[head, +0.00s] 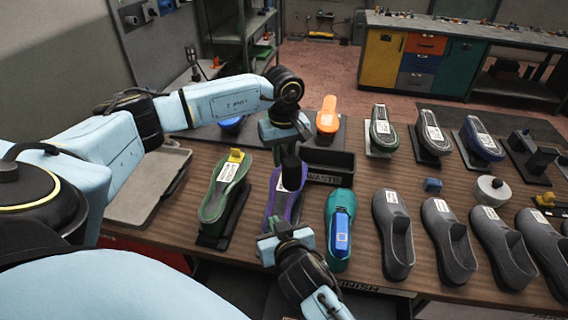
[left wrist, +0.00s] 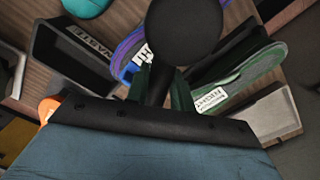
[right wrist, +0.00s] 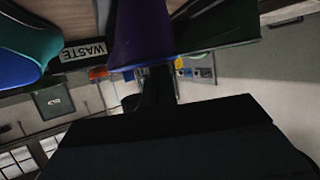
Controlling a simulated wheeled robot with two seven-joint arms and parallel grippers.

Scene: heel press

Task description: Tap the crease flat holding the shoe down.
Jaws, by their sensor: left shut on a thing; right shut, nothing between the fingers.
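The purple shoe (head: 271,211) is on the bench between a green shoe and a teal one, with a white label near its middle. It also shows in the left wrist view (left wrist: 128,47) and the right wrist view (right wrist: 141,32). My left gripper (head: 289,143) is shut on a black mallet and holds it over the shoe. The mallet's round head (head: 290,172) covers part of the shoe; it also fills the left wrist view's top middle (left wrist: 185,30). My right gripper (head: 282,230) is shut and empty at the shoe's near end; contact is unclear. I cannot see the crease.
A green shoe with a yellow piece (head: 222,195) stands left, and a teal shoe (head: 341,215) right. A black waste bin (head: 330,180) is behind. A grey tray (head: 140,207) lies at the left. Several grey shoes (head: 393,230) fill the right side.

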